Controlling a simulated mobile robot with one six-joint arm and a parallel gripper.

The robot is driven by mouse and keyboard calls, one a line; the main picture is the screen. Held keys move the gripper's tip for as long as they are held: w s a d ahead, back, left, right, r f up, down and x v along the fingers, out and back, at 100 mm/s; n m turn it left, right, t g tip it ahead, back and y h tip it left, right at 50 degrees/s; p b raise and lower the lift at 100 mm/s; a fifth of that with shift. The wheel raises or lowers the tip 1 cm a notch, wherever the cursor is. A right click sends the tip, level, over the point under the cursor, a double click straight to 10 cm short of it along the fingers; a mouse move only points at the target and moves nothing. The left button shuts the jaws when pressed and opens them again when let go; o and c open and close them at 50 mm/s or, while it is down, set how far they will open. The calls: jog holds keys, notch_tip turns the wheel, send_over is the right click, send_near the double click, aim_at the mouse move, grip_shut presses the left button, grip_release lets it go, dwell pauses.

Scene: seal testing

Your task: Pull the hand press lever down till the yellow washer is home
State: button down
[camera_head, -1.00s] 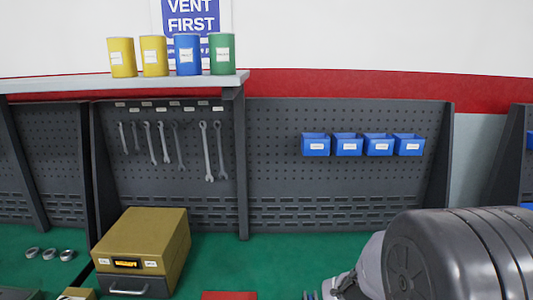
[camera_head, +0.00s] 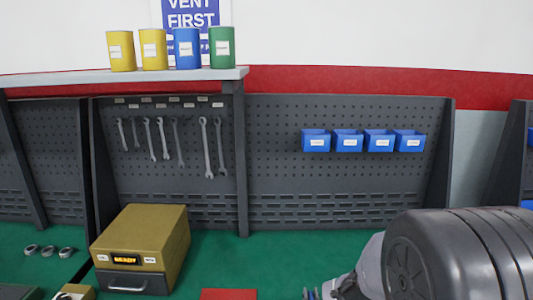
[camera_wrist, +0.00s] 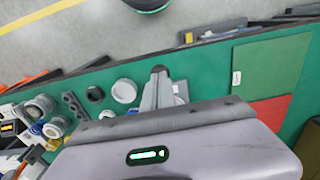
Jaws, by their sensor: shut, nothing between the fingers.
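I cannot make out the hand press, its lever or the yellow washer in either view. My gripper (camera_wrist: 158,72) shows in the wrist view with its fingers together and nothing between them, over the green bench top (camera_wrist: 210,75). Small round grey and white parts lie to the left of the fingers, among them a white ring (camera_wrist: 124,91). In the head view part of my gripper (camera_head: 345,289) shows at the bottom edge, mostly hidden by my dark arm.
An olive box with a lit display (camera_head: 140,250) stands on the bench at left. Metal rings (camera_head: 48,251) lie beside it. A red plate (camera_head: 228,294) is at the front edge. Wrenches (camera_head: 207,148) and blue bins (camera_head: 347,141) hang behind.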

notch_tip(320, 180, up, 9)
jog(key=p, duration=0.7)
jog(key=shift+r, duration=0.15)
jog(key=s+a+r+m+t+y+b, duration=0.1)
jog(key=s+a+r+m+t+b, duration=0.1)
jog(key=s+r+t+b, duration=0.1)
jog(key=s+a+r+m+t+y+b, duration=0.1)
jog(key=s+a+r+m+t+b, duration=0.1)
jog(key=s+r+b, duration=0.4)
jog(key=s+r, duration=0.2)
jog(key=s, duration=0.1)
jog(key=shift+s+t, duration=0.15)
jog(key=shift+t, duration=0.25)
